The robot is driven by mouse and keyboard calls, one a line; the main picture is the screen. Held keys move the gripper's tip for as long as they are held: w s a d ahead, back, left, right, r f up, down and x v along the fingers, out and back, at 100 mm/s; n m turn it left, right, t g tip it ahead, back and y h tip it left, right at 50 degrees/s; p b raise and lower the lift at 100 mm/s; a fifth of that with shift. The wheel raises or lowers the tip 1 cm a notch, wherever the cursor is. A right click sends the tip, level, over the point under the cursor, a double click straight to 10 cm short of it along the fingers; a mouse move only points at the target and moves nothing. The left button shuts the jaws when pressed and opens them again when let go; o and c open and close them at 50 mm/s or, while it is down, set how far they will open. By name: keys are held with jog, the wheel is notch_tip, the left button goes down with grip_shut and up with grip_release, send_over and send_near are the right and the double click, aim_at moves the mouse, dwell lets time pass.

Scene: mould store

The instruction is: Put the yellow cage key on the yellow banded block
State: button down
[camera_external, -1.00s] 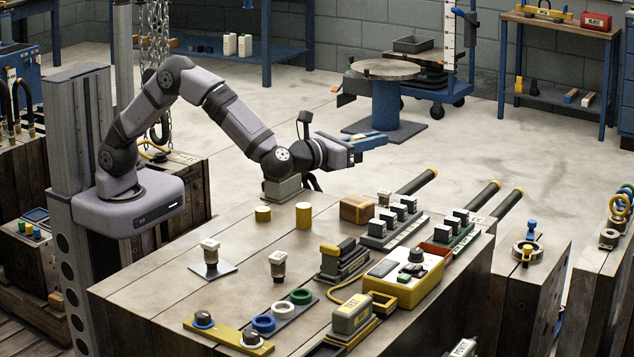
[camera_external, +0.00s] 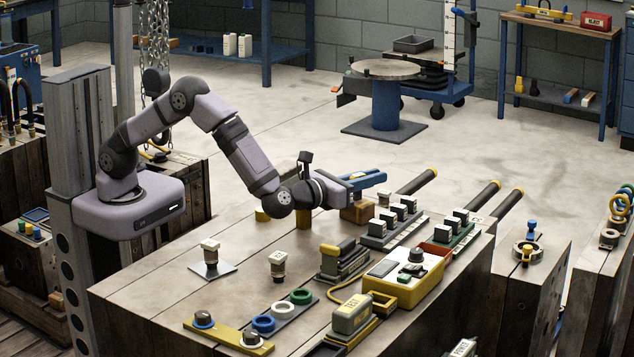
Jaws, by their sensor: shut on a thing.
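My gripper (camera_external: 378,180), with blue fingers, is at the far side of the bench, low above a brown block (camera_external: 358,212). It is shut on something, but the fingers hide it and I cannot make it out. I cannot clearly pick out the yellow cage key. I cannot tell for certain which block is the yellow banded one. A dark stepped block with a yellow bar on it (camera_external: 344,262) stands mid-bench, apart from my gripper.
A yellow control box (camera_external: 408,284) and racks of white-topped pieces (camera_external: 393,232) stand to the right of centre. A strip with coloured rings (camera_external: 282,318) is in front.

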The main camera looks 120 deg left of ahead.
jog(key=shift+f, duration=0.15)
jog(key=c, duration=1.8)
grip_release()
jog(key=shift+o, duration=0.2)
jog(key=shift+r, duration=0.25)
jog(key=v, duration=1.2)
jog(key=shift+f, duration=0.1)
